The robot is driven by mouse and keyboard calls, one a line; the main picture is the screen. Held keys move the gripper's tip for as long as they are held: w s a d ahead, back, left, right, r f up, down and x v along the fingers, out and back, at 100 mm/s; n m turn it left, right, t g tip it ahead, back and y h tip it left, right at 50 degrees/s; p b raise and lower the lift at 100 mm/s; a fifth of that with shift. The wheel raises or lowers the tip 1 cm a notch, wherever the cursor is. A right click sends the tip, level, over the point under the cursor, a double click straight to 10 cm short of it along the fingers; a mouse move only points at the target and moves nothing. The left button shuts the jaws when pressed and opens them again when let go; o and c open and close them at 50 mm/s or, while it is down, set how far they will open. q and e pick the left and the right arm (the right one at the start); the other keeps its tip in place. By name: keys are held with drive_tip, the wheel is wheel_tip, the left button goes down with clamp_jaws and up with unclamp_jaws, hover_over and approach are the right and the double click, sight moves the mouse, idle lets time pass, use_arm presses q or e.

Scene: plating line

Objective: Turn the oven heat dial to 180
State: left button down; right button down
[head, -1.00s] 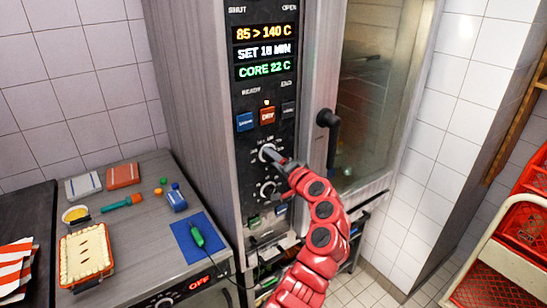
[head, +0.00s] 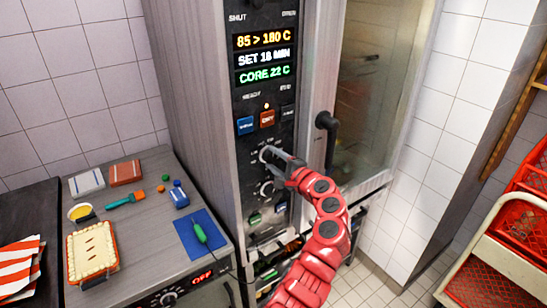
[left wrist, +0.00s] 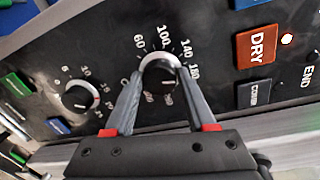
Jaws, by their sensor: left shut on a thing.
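The oven heat dial (left wrist: 158,82) is a dark round knob with a pale rim, ringed by numbers such as 60, 100, 140 and 180. It also shows in the head view (head: 264,154), on the oven's black panel. My left gripper (left wrist: 160,72) is shut on this dial, one finger on each side; it shows in the head view (head: 272,156) too. The dial's pointer mark is hard to make out. My right gripper is not in view.
A second dial (left wrist: 80,97) sits beside the heat dial. The blue (head: 245,125) and red DRY (head: 267,119) buttons are above it. The black door handle (head: 328,122) stands out to the right. A counter with a pie (head: 92,252) lies left.

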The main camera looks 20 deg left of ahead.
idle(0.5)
use_arm(q)
drive_tip(key=shift+c, duration=1.2)
unclamp_jaws()
drive_tip(key=b+v, duration=0.6)
drive_tip(key=v, duration=1.1)
drive_tip(key=shift+d, duration=0.2)
drive_tip(key=shift+s, duration=0.1)
